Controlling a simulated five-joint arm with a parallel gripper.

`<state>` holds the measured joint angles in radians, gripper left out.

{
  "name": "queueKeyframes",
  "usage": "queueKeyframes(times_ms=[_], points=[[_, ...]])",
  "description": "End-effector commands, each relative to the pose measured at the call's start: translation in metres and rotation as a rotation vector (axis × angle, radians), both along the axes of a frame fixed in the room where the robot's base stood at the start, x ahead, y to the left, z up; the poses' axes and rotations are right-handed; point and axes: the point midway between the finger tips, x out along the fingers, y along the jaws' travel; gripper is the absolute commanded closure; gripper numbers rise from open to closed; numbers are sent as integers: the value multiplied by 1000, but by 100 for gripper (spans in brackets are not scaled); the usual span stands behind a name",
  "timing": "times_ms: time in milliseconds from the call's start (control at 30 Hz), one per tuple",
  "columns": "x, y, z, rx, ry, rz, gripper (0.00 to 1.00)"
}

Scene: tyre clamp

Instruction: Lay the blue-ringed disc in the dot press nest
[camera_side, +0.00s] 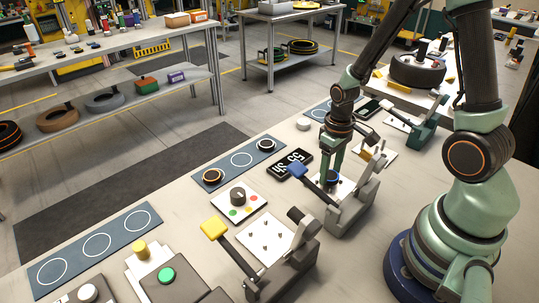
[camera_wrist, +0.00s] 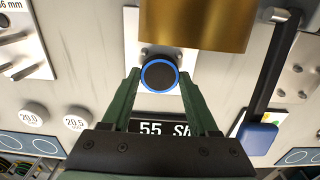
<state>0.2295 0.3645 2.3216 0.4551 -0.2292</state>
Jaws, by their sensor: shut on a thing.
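The blue-ringed disc (camera_wrist: 159,74) is dark with a bright blue rim; in the side view it shows small and partly hidden (camera_side: 332,177). My gripper (camera_wrist: 160,80) is shut on it, one green finger at each side; it also shows in the side view (camera_side: 332,170). The disc is over a white plate (camera_wrist: 131,22) with studs, beside the blue-handled clamp press (camera_side: 360,205). I cannot tell whether the disc touches the plate. A brass cylinder (camera_wrist: 195,25) fills the top of the wrist view, close to the disc.
The blue lever (camera_wrist: 258,135) stands right of my gripper in the wrist view. A "55 Sh" display (camera_side: 290,163) lies close by. A yellow-handled press (camera_side: 285,265) is at the front. Orange-ringed (camera_side: 213,176) and white-ringed (camera_side: 265,145) discs lie on a blue mat.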

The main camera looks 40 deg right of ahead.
Motion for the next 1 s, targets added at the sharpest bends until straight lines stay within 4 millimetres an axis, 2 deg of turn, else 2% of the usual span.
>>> queueKeyframes(times_ms=[600,1000], points=[[0,0,45,-1,-2,0,100],[0,0,49,0,0,0,100]])
